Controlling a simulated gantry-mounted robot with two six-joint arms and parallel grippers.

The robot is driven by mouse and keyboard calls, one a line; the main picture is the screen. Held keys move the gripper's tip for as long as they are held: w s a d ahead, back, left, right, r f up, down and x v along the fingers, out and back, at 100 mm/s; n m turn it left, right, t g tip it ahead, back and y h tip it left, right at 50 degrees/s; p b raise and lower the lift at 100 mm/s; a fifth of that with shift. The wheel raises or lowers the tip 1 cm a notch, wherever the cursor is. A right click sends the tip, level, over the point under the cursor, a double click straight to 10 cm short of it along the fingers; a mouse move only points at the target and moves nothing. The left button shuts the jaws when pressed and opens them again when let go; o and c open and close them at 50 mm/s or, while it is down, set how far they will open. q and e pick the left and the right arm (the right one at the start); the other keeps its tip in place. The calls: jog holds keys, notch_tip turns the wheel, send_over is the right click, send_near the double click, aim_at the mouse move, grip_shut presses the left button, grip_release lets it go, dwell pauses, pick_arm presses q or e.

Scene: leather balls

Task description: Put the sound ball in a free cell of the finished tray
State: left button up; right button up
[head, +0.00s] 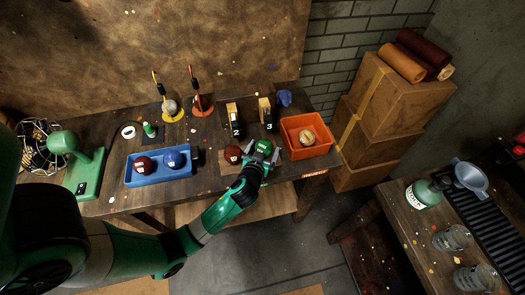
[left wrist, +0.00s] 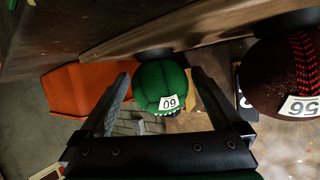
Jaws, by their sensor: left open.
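A green ball (head: 265,146) with a white number label rests on the bench's right part; it also shows in the left wrist view (left wrist: 161,82). My left gripper (head: 261,157) is open, with one finger on each side of the green ball in the wrist view. Whether the fingers touch it I cannot tell. A dark red ball (head: 233,154) sits just left of it, also labelled (left wrist: 285,75). A blue tray (head: 143,182) at the bench's left holds a dark red ball (head: 144,165) and a blue ball (head: 173,159). My right gripper is not in view.
An orange bin (head: 291,124) with a tan ball (head: 307,138) stands right of my gripper. Behind are numbered dark stands (head: 234,120) and two upright holders, yellow (head: 172,116) and orange (head: 201,108). A green device (head: 85,172) stands left of the tray.

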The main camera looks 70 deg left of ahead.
pick_arm(q)
jog(key=v, duration=0.2)
jog(key=p+v, duration=0.1)
jog(key=v, duration=0.1)
jog(key=p+v, duration=0.1)
jog(key=v, duration=0.1)
jog(key=shift+d+r, duration=0.2)
jog(key=shift+r, duration=0.2)
jog(key=p+v, duration=0.5)
jog(key=p, duration=0.3)
jog(key=shift+r+p, duration=0.15)
jog(key=shift+p, duration=0.15)
jog(key=shift+s+d, duration=0.15)
jog(key=shift+s, duration=0.1)
jog(key=shift+f, duration=0.2)
